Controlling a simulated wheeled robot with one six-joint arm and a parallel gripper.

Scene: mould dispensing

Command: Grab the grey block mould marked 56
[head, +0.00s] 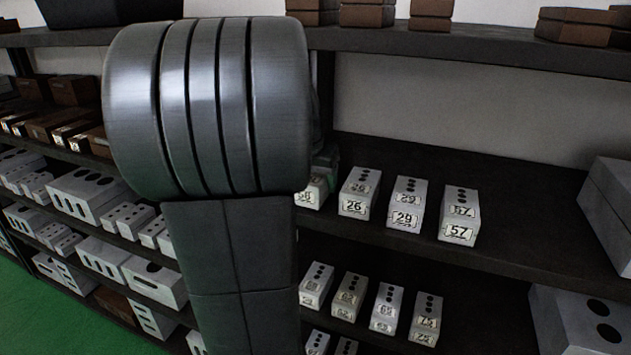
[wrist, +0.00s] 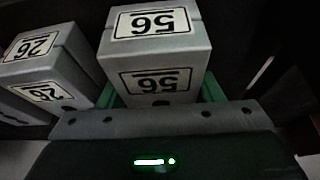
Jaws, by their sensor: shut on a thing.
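The grey block mould marked 56 (wrist: 155,62) fills the upper middle of the wrist view, its two labels upside down there. My gripper (wrist: 163,92) is shut on it, with green finger pads on both sides. In the head view the mould (head: 311,193) shows only partly at the right edge of my arm, which hides the rest. It stands in line with the other moulds on the middle shelf. I cannot tell whether it is lifted off the shelf.
A mould marked 26 (head: 358,193) stands close beside it, then moulds marked 29 (head: 406,204) and 57 (head: 460,215). A shelf board (head: 470,45) with brown blocks runs above. More small moulds (head: 387,306) stand on the shelf below. Large grey blocks (head: 612,210) are at the right.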

